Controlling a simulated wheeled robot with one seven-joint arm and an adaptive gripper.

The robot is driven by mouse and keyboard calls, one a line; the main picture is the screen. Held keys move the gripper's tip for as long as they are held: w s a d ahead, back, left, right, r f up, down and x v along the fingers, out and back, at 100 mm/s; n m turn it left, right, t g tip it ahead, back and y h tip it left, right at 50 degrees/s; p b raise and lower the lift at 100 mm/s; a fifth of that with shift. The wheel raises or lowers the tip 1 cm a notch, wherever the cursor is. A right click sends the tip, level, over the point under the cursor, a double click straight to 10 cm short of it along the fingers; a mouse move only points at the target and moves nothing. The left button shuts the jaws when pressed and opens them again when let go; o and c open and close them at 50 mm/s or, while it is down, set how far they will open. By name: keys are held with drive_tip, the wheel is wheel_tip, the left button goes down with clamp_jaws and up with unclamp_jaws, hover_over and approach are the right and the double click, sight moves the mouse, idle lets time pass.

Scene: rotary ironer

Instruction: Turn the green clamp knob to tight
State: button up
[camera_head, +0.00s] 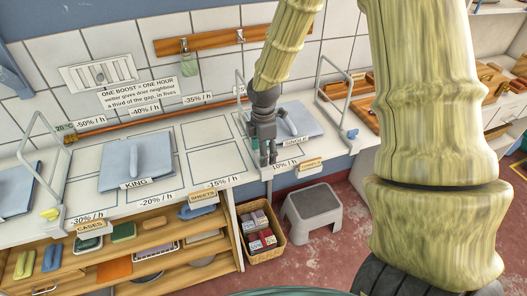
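A small green knob (254,143) shows at the foot of the middle wire rail, on the front edge of the white counter. It is partly hidden by my gripper. My gripper (268,160) points down just to the right of the knob, in front of the folded blue cloth on the right. Its two dark fingers look apart, with nothing seen between them. I cannot tell whether a finger touches the knob. The knob's setting is too small to read.
A yellow knob (50,214) and a blue knob (350,134) sit at the other rails. Folded blue cloth (136,163) lies on the counter (190,135). Below are shelves, a wicker basket (261,256) and a grey step stool (312,212) on the red floor.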

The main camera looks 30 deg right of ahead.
drive_tip(key=shift+f, duration=0.35)
drive_tip(key=c, duration=1)
